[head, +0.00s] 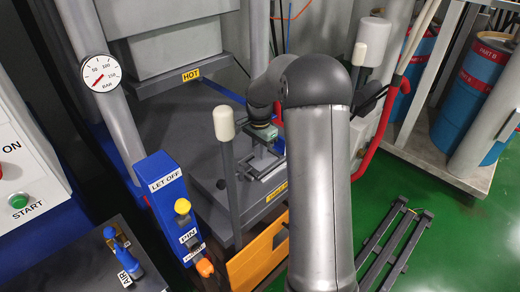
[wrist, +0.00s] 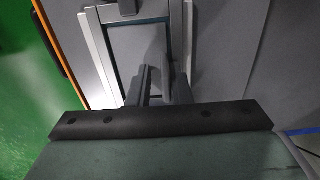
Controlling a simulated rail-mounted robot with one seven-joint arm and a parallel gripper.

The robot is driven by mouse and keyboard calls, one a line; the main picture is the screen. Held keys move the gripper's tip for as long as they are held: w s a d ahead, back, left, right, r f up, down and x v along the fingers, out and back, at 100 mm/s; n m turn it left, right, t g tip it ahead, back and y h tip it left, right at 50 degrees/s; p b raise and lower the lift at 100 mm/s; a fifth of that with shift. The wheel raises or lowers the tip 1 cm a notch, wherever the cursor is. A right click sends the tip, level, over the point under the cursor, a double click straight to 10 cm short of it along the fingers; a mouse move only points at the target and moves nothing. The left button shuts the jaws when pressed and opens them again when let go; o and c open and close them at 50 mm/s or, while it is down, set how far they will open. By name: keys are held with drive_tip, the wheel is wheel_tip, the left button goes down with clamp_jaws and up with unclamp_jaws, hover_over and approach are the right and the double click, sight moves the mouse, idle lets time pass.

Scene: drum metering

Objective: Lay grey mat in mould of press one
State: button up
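My gripper (wrist: 162,78) is over the mould of the press; its two dark fingers stand apart in the wrist view, and I see nothing clearly held between them. The mould (wrist: 101,55) is a pale metal frame on the grey lower platen; in the head view its edge (head: 272,169) shows just below my gripper (head: 262,143). A flat grey surface (wrist: 157,45) shows inside the frame. I cannot tell whether this is the grey mat or the mould floor. My arm hides part of the mould in the head view.
The hot upper platen (head: 165,48) hangs above and behind the mould. A pale-capped lever (head: 226,150) stands in front of it. A blue LET OFF box (head: 170,195) is to the left. A dark slatted rack (head: 398,245) lies on the green floor; blue drums (head: 478,85) stand at right.

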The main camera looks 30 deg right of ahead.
drive_tip(key=shift+w+a+r, duration=0.15)
drive_tip(key=shift+a, duration=0.05)
wheel_tip(320, 180, up, 12)
drive_tip(key=shift+b, duration=0.3)
drive_tip(key=shift+d, duration=0.15)
